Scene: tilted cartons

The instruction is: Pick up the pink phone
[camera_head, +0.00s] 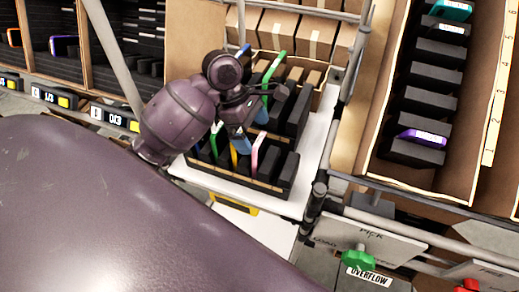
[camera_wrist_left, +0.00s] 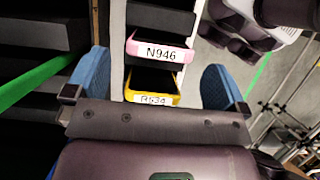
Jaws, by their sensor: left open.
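The pink phone (camera_head: 258,148) stands on edge in a slot of the black rack in the head view. In the left wrist view the pink phone (camera_wrist_left: 160,50) shows its end with the label N946. My left gripper (camera_head: 251,128) is open just above the rack, close to the pink phone. In the left wrist view its blue finger pads (camera_wrist_left: 156,80) are wide apart, with the pink phone and a yellow phone (camera_wrist_left: 152,88) labelled R534 between them in the picture. Neither pad visibly touches the pink phone. The phone's lower part is hidden in the rack.
The rack (camera_head: 238,180) sits on a white shelf and also holds blue and green phones (camera_head: 273,70). Cardboard cartons (camera_head: 300,35) stand behind it. A tilted carton (camera_head: 465,185) with dark slots and a purple phone (camera_head: 423,136) is at right. Metal rails (camera_head: 345,85) run close by.

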